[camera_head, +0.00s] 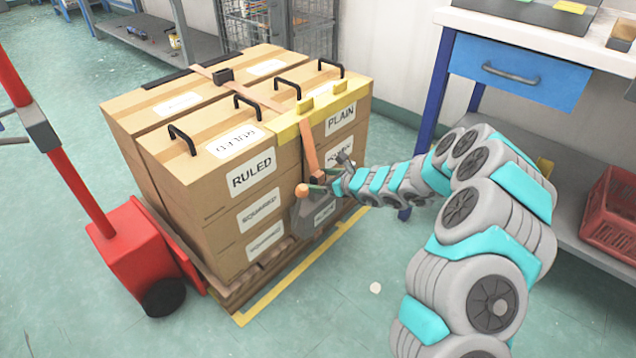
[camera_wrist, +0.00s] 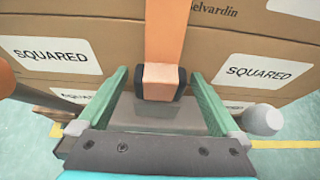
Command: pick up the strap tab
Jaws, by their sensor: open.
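The orange strap (camera_head: 309,135) runs over the top of the carton stack and hangs down its front face. In the wrist view its lower end, the strap tab (camera_wrist: 159,74), is a thick orange block with dark side pieces. My gripper (camera_wrist: 159,78) is open, with one green finger on each side of the tab and visible gaps between. In the head view my gripper (camera_head: 338,178) is at the front of the stack, and the tab's end is hard to make out there.
A grey body (camera_wrist: 165,115) sits just below the tab, with an orange knob (camera_wrist: 5,78) at left and a pale knob (camera_wrist: 262,121) at right. Cartons (camera_head: 225,215) stand behind. A red hand truck (camera_head: 135,255) is left, a workbench (camera_head: 540,35) right.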

